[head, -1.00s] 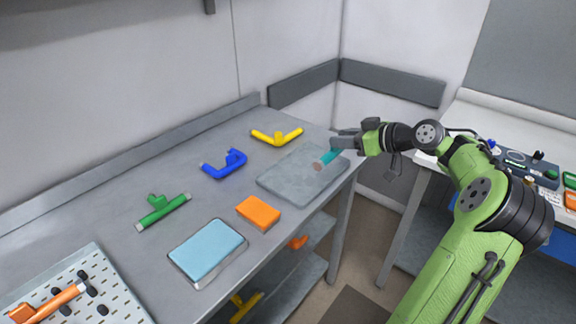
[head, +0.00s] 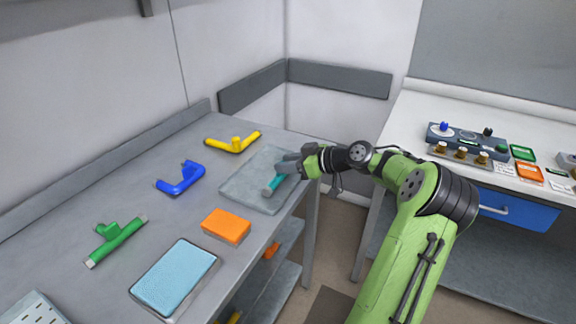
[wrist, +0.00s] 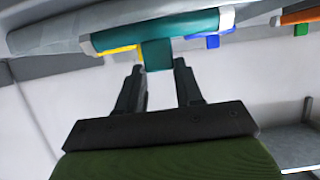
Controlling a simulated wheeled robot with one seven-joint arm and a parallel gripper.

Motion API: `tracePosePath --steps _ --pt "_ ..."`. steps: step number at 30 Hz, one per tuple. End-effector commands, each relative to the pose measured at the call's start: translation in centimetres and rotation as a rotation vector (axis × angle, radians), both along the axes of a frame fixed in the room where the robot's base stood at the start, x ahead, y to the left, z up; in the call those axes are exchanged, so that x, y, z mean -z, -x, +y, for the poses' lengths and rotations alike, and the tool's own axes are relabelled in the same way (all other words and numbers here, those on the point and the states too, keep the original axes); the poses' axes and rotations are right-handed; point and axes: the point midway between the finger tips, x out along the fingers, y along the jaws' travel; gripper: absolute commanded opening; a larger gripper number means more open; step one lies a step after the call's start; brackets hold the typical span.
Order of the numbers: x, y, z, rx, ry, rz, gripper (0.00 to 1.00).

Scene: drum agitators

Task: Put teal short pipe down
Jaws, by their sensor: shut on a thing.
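The teal short pipe (head: 273,185) shows over the grey tray (head: 240,196) on the bench. My gripper (head: 286,164) comes in from the right, over the tray's right part. In the wrist view the teal pipe (wrist: 160,34) lies crosswise with pale ends. My gripper's fingers (wrist: 157,66) stand on either side of its short teal stub and are shut on it. The grey tray surface (wrist: 55,35) shows close beside the pipe. Whether the pipe touches the tray I cannot tell.
A yellow pipe (head: 233,144), a blue pipe (head: 180,179) and a green pipe (head: 116,240) lie left of the tray. An orange block (head: 226,226) and a light blue pad (head: 175,277) are nearer. A white bench (head: 395,130) with instruments stands right.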

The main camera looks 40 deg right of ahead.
Motion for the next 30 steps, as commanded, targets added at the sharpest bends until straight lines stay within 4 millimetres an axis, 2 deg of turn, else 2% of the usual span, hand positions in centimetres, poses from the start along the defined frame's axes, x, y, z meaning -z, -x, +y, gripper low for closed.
tracePosePath --steps 3,4,8,17,19,30 --pt "0.2 0.0 0.0 0.0 0.001 -0.001 0.0" --pt "0.1 0.0 0.0 -0.001 0.0 0.0 0.4" --pt "0.1 0.0 0.0 -0.001 0.0 0.0 0.6" --pt "-0.1 0.0 0.0 -0.001 -0.001 -0.001 0.61" --pt "-0.5 0.6 -0.3 0.002 0.0 0.0 0.61" --pt "-4.2 8.6 -3.2 0.004 0.0 -0.001 0.61"
